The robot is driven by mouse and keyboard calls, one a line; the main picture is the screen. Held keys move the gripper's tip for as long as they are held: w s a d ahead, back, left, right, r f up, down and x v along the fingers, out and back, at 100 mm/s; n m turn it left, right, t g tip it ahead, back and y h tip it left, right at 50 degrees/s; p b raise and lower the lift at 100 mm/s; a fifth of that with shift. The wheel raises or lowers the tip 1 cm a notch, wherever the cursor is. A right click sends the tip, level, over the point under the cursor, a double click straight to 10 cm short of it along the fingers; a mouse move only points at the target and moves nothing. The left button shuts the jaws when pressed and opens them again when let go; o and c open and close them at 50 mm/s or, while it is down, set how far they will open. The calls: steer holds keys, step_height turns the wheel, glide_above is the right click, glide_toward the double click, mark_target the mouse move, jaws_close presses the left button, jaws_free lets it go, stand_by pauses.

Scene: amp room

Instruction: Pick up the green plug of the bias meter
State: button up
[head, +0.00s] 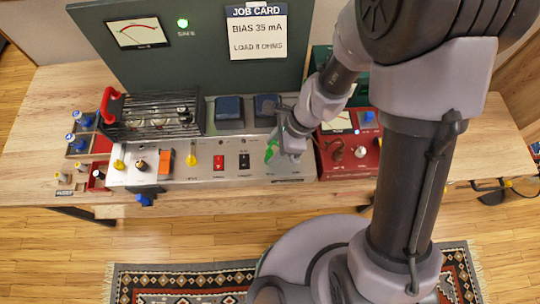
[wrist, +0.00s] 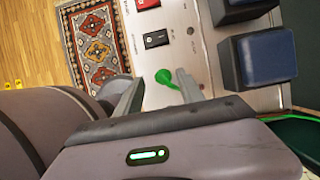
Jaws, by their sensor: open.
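The green plug (head: 270,152) is at the right part of the amplifier's silver front panel (head: 205,172). In the wrist view the green plug (wrist: 165,78) has a rounded head and shows between the two fingers. My gripper (head: 284,144) is open around or just above it, with a gap to each finger in the wrist view (wrist: 160,90). I cannot tell whether a finger touches it. A red box with a lit dial (head: 345,152), which looks like the bias meter, stands just right of the amplifier, partly behind my arm.
Two blue-topped blocks (head: 229,108) stand on the amplifier behind the plug. A black cage (head: 155,115) with a red handle (head: 110,104) sits at its left. A green panel with a job card (head: 256,32) rises behind. Bench (head: 50,110) is bare at far left.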

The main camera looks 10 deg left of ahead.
mark_target(272, 151)
steer(key=b+x, duration=0.1)
steer(key=x, duration=0.2)
steer(key=shift+w+a+f, duration=0.1)
steer(key=shift+w+f, duration=0.05)
steer(key=shift+c, duration=0.4)
jaws_close()
